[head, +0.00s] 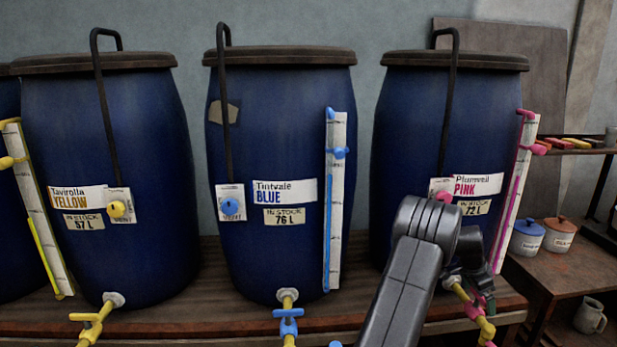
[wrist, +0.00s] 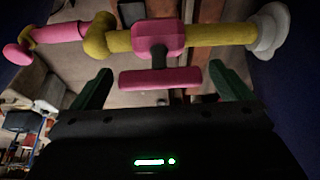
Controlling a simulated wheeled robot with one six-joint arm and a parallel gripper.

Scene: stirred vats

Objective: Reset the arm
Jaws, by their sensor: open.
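My gripper (wrist: 160,92) is open in the wrist view, its two dark green fingers apart. Between and just beyond the fingertips is the pink tap handle (wrist: 160,78) on a yellow pipe (wrist: 215,34); nothing is clamped. In the head view my arm rises from the lower edge and bends in front of the vat labelled PINK (head: 448,130). The gripper's fingers are hidden there behind the arm. The pink tap (head: 478,305) shows partly just right of the arm.
The BLUE vat (head: 275,120) and the YELLOW vat (head: 110,135) stand left on the wooden bench (head: 215,310), each with a tap projecting forward. At right a side table (head: 560,268) holds lidded pots (head: 527,240). A mug (head: 590,317) stands below.

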